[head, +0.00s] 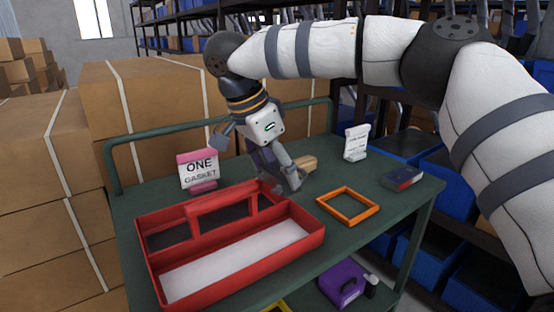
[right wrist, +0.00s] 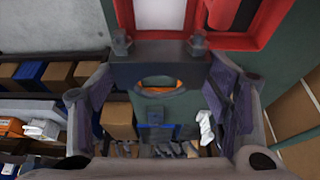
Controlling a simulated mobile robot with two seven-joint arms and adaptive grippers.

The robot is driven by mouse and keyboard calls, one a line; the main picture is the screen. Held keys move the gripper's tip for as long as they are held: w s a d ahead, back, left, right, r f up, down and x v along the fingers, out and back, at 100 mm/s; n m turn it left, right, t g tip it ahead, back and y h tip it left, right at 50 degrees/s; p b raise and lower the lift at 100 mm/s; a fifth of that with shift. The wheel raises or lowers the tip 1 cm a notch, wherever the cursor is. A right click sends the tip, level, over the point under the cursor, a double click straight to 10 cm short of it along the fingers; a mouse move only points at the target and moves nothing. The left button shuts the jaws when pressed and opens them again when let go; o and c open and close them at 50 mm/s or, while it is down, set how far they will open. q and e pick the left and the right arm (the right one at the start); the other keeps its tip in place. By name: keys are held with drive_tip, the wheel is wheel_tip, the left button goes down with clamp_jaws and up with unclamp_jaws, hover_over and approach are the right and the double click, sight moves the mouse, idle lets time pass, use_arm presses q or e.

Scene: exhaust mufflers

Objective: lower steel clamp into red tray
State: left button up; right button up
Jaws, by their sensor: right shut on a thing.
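The red tray (head: 318,238) stands on the green cart top, with a raised red divider along its middle and a pale floor in its near compartment. My right gripper (head: 282,181) points down just behind the tray's far right end. In the right wrist view it is shut on the steel clamp (right wrist: 160,68), a dark grey bar with two bolt-like ends and a slot. The clamp lies across between the fingers, close to the red tray edge (right wrist: 232,42). In the head view the clamp is mostly hidden by the fingers. My left gripper is not in view.
An orange frame (head: 348,206) lies right of the tray. A "ONE GASKET" sign (head: 200,171) stands behind it. A white card (head: 356,143), a dark box (head: 402,178) and a wooden piece (head: 307,163) are also on the cart (head: 388,216). Cardboard boxes (head: 55,180) stand left.

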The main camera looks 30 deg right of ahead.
drive_tip(key=shift+f, duration=4.6)
drive_tip(key=o, duration=1.4)
drive_tip(key=v, duration=1.2)
drive_tip(key=shift+a, duration=0.1)
